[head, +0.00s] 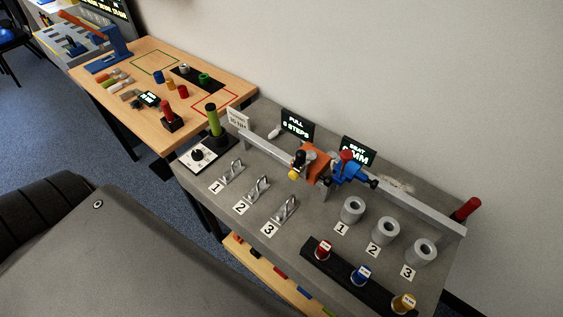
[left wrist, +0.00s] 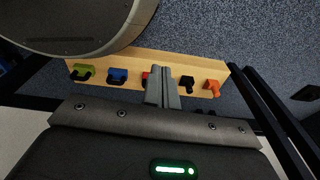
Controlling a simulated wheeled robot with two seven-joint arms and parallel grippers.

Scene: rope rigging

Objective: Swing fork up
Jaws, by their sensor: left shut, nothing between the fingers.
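The rigging bench (head: 232,205) has a long grey rail along its back. On the rail sit an orange block (head: 316,161) with a black part and yellow tip, and a blue clamp-like part (head: 346,172) with a red top. I cannot tell which part is the fork. Several metal forked fittings (head: 284,210) lie beside labels 1, 2 and 3. My left gripper (left wrist: 163,73) is shut and empty in the left wrist view, over a wooden shelf (left wrist: 137,62). It partly hides a red piece (left wrist: 146,78). My right gripper is not seen.
Grey cylinders (head: 385,230) and a black strip of red, blue and yellow knobs stand at the bench's right. The shelf bears green (left wrist: 82,72), blue (left wrist: 117,75), black and orange (left wrist: 212,87) pieces. A wooden table (head: 128,70) adjoins at left.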

